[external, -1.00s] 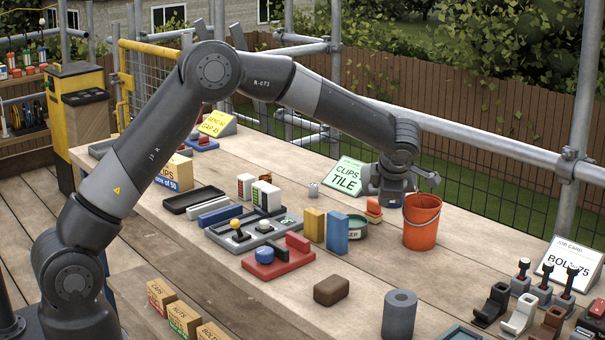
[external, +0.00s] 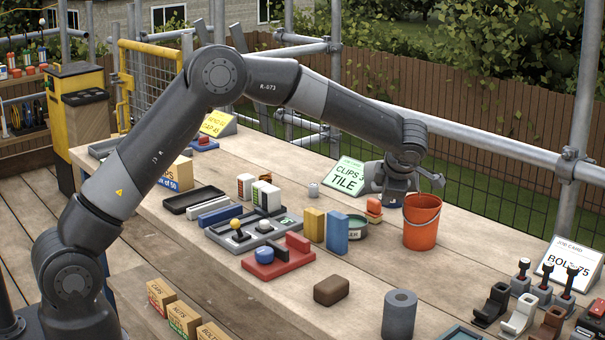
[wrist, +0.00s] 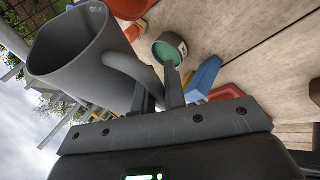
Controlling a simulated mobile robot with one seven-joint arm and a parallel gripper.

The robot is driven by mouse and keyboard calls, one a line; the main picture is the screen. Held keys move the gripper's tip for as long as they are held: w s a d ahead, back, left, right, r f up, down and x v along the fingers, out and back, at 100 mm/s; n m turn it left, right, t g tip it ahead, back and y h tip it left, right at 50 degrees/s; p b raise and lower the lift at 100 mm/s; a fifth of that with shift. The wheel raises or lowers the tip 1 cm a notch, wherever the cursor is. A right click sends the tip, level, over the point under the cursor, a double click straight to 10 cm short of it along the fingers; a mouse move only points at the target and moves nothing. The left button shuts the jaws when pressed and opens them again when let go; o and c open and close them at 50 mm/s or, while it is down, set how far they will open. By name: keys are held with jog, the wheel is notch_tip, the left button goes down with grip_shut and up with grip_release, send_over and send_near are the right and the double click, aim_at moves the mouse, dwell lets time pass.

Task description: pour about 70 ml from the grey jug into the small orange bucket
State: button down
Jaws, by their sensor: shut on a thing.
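The grey jug (wrist: 70,58) fills the upper left of the wrist view, its open mouth facing the upper left. My gripper (wrist: 158,92) is shut on the jug's handle. In the external view my gripper (external: 398,188) is just behind and left of the small orange bucket (external: 422,228), and the jug is largely hidden by my wrist. The bucket stands upright on the table with its wire handle down at the front. Its side shows at the top of the wrist view (wrist: 130,8).
A green-topped round tin (external: 356,229), a blue block (external: 337,232) and red-orange blocks (external: 374,209) stand left of the bucket. A clips sign (external: 347,176) is behind them. A grey roll (external: 399,315) and brown block (external: 331,290) lie in front.

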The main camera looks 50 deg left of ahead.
jog(key=shift+d, duration=0.1)
jog(key=shift+s+a+f+n+t+h, duration=0.25)
jog(key=shift+a+f+h, duration=0.15)
jog(key=shift+a+h, duration=0.1)
jog(key=shift+s+a+f+n+t+h, duration=0.15)
jog(key=shift+s+a+f+t+h, duration=0.1)
jog(key=shift+a+f+h, duration=0.2)
jog(key=shift+w+d+n+t+h, duration=0.1)
jog(key=shift+d+n+t+h, duration=0.2)
jog(key=shift+t+h, duration=0.55)
jog(key=shift+f+b, duration=0.15)
jog(key=shift+b, duration=0.2)
dwell(0.8)
jog(key=f+h+b, duration=0.1)
jog(key=f+t+h+b, duration=0.1)
jog(key=f+n+t+h+b, duration=0.1)
jog(key=f, duration=0.1)
jog(key=shift+s+a+h, duration=0.1)
jog(key=shift+s+h, duration=0.2)
jog(key=shift+h, duration=0.1)
dwell(0.4)
